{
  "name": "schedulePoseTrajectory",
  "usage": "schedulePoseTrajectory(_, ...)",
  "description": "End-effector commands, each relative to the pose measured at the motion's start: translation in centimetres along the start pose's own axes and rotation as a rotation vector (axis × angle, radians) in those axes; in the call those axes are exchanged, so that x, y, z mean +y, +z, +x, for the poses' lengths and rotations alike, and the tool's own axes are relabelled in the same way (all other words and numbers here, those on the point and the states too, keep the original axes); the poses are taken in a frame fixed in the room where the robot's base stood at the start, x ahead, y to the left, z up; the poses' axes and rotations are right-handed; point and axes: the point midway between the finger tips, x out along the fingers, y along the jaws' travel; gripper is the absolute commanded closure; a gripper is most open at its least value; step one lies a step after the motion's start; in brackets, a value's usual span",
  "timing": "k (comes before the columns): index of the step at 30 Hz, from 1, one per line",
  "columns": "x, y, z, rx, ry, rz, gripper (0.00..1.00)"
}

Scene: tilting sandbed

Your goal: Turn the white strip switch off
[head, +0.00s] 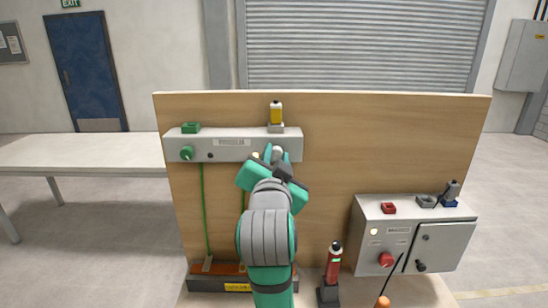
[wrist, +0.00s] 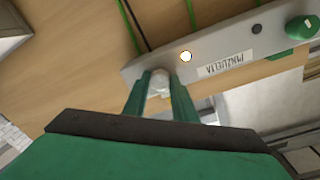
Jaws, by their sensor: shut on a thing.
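The white strip switch (head: 278,150) is a small pale knob on the front of a long grey strip (head: 200,143) on the wooden board. In the wrist view the white knob (wrist: 159,80) sits between the two green fingers of my gripper (wrist: 161,89). My gripper (head: 274,154) is shut on the knob, at the strip's right end in the head view. A lit lamp (wrist: 186,57) glows beside the knob. The fingers and wrist hide part of the knob, and I cannot read its pointer position.
A green knob (head: 187,153) is at the strip's left end. A yellow-topped device (head: 276,114) and a green block (head: 190,127) stand on the strip. A grey control box (head: 440,246) with a red knob (head: 386,259) is at right. A red bottle-like object (head: 333,264) stands below.

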Motion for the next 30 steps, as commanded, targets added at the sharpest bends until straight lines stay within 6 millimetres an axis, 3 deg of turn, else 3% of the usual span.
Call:
schedulePoseTrajectory(21,0.54,-0.29,0.09,0.032,-0.013,-0.641,0.98)
schedulePoseTrajectory(30,0.23,-0.03,0.02,0.037,-0.024,-0.833,0.98)
